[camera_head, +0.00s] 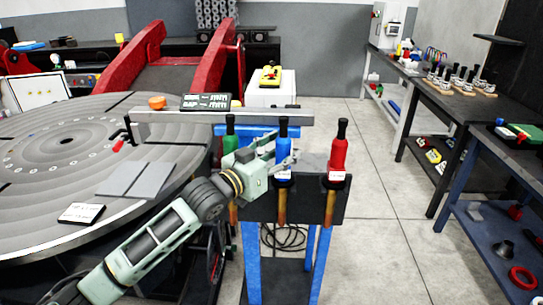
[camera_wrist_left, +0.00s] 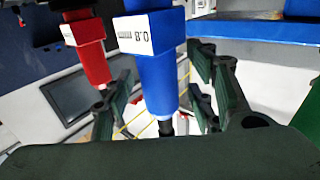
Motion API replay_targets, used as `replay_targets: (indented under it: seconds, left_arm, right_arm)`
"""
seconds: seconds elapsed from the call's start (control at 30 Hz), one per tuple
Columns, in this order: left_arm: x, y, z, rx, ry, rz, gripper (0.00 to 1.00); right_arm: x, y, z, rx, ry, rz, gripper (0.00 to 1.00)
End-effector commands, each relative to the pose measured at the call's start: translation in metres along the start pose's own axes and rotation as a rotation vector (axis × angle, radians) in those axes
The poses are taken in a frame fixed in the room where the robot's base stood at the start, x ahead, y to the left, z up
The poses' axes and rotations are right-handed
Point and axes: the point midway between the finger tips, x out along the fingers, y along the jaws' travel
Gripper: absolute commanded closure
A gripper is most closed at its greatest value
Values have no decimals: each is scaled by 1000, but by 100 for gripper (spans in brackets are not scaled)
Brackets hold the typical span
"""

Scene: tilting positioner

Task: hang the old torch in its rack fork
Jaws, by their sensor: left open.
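Three torches stand upright in the dark rack plate (camera_head: 308,205) on a blue stand: a green one (camera_head: 230,130), a blue one (camera_head: 283,133) and a red one (camera_head: 338,155). Copper-coloured nozzles show below the plate. My left gripper (camera_head: 281,151) is open around the blue torch's body, just above its white label. The frames do not show which torch is the old one.
A large round grooved table (camera_head: 60,150) with red supports (camera_head: 220,60) lies left of the rack. A grey bar (camera_head: 250,118) runs behind the torches. Benches with tools (camera_head: 455,100) stand at the right. The floor (camera_head: 390,190) between is clear.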

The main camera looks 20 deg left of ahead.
Motion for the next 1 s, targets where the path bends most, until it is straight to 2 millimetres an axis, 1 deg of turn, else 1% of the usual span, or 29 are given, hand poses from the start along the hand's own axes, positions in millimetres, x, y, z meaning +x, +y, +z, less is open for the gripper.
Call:
replay_targets:
  seconds: [0.17,0.4,0.5,0.6,0.8,1.0]
  left_arm:
    - [-25,0,0,3,1,1,49]
    - [-72,0,-1,2,4,1,49]
    - [-88,0,-2,3,4,2,49]
    - [-100,0,-2,2,6,0,49]
    - [-114,0,-4,2,10,2,49]
    - [-116,0,-3,2,9,1,49]
  right_arm:
    - [0,-2,0,1,0,-2,100]
    - [0,-2,0,1,-1,-3,100]
    - [0,-2,0,1,-1,-3,100]
    - [0,-3,0,1,-1,-3,100]
    - [0,-3,0,1,-1,-3,100]
    - [0,-3,0,1,-1,-3,100]
